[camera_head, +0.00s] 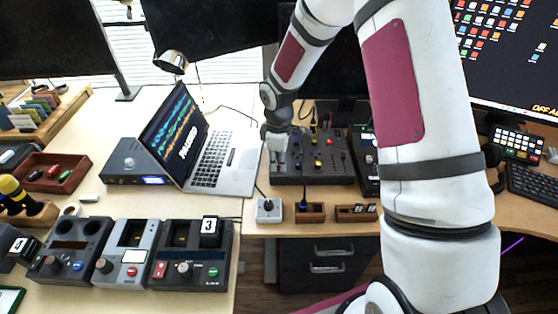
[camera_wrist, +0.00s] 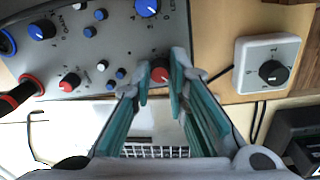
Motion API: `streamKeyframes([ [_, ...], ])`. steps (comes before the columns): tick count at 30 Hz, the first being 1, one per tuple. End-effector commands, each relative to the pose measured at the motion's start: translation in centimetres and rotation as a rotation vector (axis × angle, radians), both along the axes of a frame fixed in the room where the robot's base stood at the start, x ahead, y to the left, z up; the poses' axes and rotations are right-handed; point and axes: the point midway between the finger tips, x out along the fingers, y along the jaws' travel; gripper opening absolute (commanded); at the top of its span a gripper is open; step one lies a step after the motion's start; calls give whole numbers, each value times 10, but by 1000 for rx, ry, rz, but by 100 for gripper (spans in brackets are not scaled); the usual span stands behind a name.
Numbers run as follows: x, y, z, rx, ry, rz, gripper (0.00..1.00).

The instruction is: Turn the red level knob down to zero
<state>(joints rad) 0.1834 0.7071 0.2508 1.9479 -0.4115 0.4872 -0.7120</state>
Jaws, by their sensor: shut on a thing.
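The red level knob (camera_wrist: 160,75) is on the grey mixer panel (camera_wrist: 110,45), seen in the wrist view between my fingertips. My gripper (camera_wrist: 160,71) is shut on this knob, one finger on each side. The fingers hide part of the knob, and I cannot read its pointer or scale. In the head view my gripper (camera_head: 277,149) is at the left part of the dark grey mixer (camera_head: 312,178); the knob is hidden there.
Another red knob (camera_wrist: 70,82) and several blue knobs are near on the panel. A white box with a black dial (camera_wrist: 271,71) stands beside the mixer. The open laptop (camera_head: 222,160) is close on the left. Monitors stand behind.

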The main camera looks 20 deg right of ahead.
Motion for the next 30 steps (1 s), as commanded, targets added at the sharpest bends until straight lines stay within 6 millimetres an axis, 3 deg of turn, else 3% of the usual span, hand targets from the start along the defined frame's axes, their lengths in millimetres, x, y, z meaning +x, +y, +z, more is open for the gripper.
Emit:
streamKeyframes([
  [6,1,2,1,2,-2,3,0],
  [7,1,2,1,2,-2,3,20],
  [9,0,2,1,1,-2,2,35],
  [21,0,0,5,0,-1,-1,36],
  [26,0,1,28,1,-4,-1,36],
  [30,-2,2,58,0,-6,-2,36],
])
